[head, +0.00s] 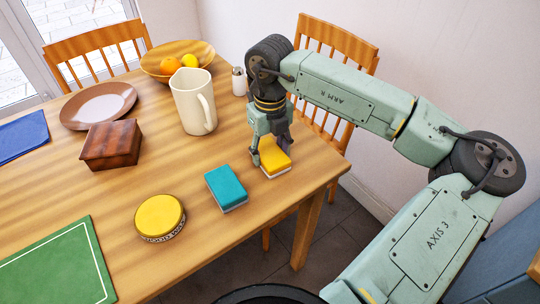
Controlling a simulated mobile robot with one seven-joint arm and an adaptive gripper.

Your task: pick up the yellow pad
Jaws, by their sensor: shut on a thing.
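The yellow pad (275,159) is a small block with a yellow top and a pale lower layer, near the right end of the wooden table (230,259). My gripper (270,155) points down over it, with its fingers shut on the pad. The fingers cover the pad's upper and left parts. The pad is at or just above the table top; I cannot tell whether it touches.
A teal pad (226,187) lies left of the yellow pad, with a round yellow-lidded tin (160,216) farther left. A cream pitcher (192,103) and a shaker (239,81) stand behind. A brown box (110,143) is left. The table's right edge is close.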

